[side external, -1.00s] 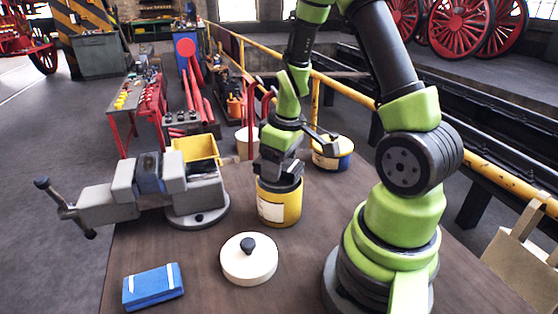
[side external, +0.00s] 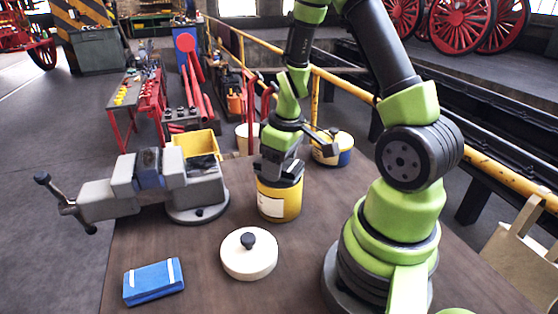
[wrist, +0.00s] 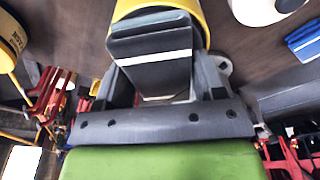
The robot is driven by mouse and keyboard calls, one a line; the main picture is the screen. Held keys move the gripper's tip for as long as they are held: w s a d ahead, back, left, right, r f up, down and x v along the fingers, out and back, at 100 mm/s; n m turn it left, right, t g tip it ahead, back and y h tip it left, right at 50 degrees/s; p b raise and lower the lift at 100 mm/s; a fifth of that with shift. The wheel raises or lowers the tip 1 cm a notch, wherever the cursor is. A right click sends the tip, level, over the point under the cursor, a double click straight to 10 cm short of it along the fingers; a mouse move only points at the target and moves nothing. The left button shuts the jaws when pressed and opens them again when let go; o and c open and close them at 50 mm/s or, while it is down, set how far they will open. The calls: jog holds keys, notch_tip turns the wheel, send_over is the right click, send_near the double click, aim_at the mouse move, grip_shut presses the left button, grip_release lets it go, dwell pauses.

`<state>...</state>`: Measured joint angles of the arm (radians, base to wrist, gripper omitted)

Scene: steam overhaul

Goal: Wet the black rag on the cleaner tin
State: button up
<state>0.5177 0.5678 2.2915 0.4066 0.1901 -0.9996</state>
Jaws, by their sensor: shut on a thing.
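The yellow cleaner tin (side external: 287,205) stands upright on the bench with a pale label on its side. Its yellow wall also shows in the wrist view (wrist: 203,22), behind the rag. My gripper (side external: 279,170) points down at the tin's mouth. In the wrist view my gripper (wrist: 157,72) is shut on the folded black rag (wrist: 150,75), which has a white stripe across it. The rag is over or in the tin's mouth. I cannot tell whether it touches the cleaner, as the tin's inside is hidden.
A cream lid (side external: 240,263) with a black knob lies in front of the tin. A folded blue rag (side external: 153,283) lies at the front left. A grey vise (side external: 150,185) and a yellow bin (side external: 198,146) stand left. A blue-and-yellow tin (side external: 334,150) stands behind right.

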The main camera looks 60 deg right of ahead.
jog(key=shift+r, duration=0.1)
dwell(0.3)
jog(key=shift+r, duration=3.45)
